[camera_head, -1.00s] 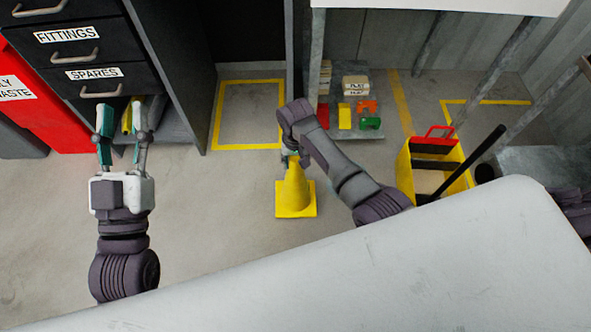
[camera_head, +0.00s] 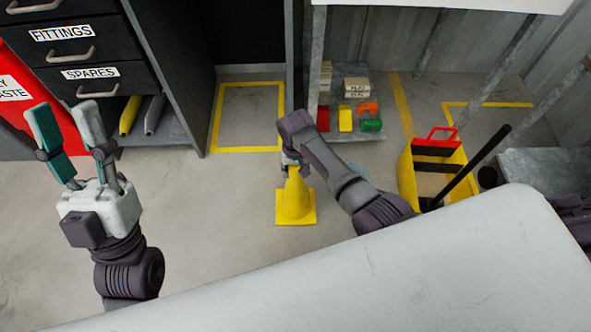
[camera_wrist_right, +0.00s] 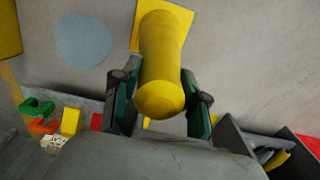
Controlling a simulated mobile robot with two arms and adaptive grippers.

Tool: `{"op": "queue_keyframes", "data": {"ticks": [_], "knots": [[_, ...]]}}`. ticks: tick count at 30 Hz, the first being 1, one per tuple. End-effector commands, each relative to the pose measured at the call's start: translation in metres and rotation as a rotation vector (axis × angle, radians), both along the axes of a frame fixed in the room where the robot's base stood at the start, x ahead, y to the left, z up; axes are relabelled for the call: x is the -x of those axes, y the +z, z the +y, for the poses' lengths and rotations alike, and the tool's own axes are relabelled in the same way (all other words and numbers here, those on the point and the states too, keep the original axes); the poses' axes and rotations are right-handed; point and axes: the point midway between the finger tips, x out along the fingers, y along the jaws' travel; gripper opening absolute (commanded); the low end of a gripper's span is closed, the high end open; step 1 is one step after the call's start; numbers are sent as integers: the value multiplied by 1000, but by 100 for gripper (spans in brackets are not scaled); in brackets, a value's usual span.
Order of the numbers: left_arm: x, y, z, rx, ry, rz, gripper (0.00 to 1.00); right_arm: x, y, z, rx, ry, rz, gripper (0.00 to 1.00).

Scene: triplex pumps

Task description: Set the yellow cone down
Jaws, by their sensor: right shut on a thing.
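The yellow cone (camera_head: 295,203) stands upright in the head view, its square base low over or on the grey floor; I cannot tell whether it touches. My right gripper (camera_head: 290,160) is at the cone's top, partly hidden by its own arm. In the right wrist view the two fingers (camera_wrist_right: 158,105) are shut on the cone's upper part (camera_wrist_right: 161,70), one on each side. My left gripper (camera_head: 72,135) is at the left in the head view, fingers apart, with nothing between them.
A yellow floor outline (camera_head: 250,149) lies behind the cone. A low shelf (camera_head: 350,135) holds several coloured blocks. A yellow mop bucket (camera_head: 410,188) stands to the right. A dark drawer cabinet (camera_head: 85,50) and a red bin (camera_head: 25,110) stand at left. Floor left of the cone is clear.

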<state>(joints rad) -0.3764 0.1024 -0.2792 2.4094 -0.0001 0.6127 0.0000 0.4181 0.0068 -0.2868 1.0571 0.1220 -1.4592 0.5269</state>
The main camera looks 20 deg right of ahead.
Motion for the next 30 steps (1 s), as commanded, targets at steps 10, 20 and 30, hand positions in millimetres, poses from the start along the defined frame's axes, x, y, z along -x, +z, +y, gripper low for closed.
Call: {"op": "queue_keyframes", "data": {"ticks": [10, 20, 30], "knots": [[2, 1, 0, 3, 0, -11, 40, 0, -2, 0, 0, 0, 0, 69], [1, 2, 0, 1, 0, -5, 40, 0, 1, 0, -1, 0, -1, 69], [-45, -27, -7, -93, 17, 308, 40, 0, 28, 0, -1, 0, -1, 69]]}}
